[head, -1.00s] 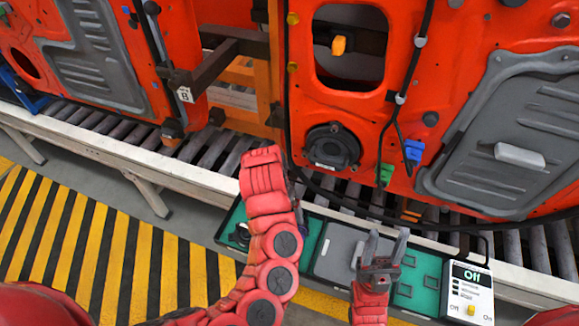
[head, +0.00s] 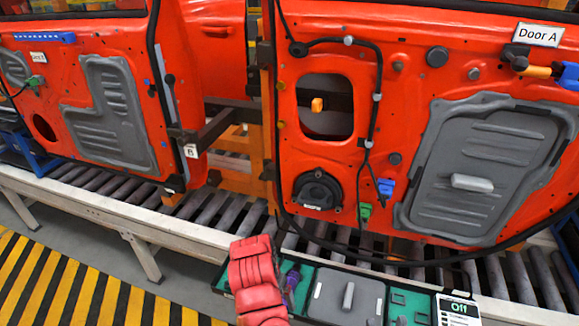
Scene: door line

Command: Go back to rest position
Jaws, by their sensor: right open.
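My right gripper (head: 388,321) shows only as fingertips at the bottom edge of the head view. They stand apart with nothing seen between them, over the green tray (head: 408,300). My left arm (head: 256,282) rises from the bottom, left of the tray's grey panel. Its gripper's jaws do not show. Door A (head: 420,60), a red door panel, stands upright behind the tray, with a grey cover, black speaker, cable, and green and blue connectors. Both arms are apart from the door as far as I can see.
A roller conveyor (head: 190,213) runs under the doors. A second red door (head: 100,170) stands at left. A tester (head: 458,310) reading "Off" sits right of the tray. A small purple thing (head: 292,278) lies beside my left arm. Striped floor (head: 70,290) is clear at lower left.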

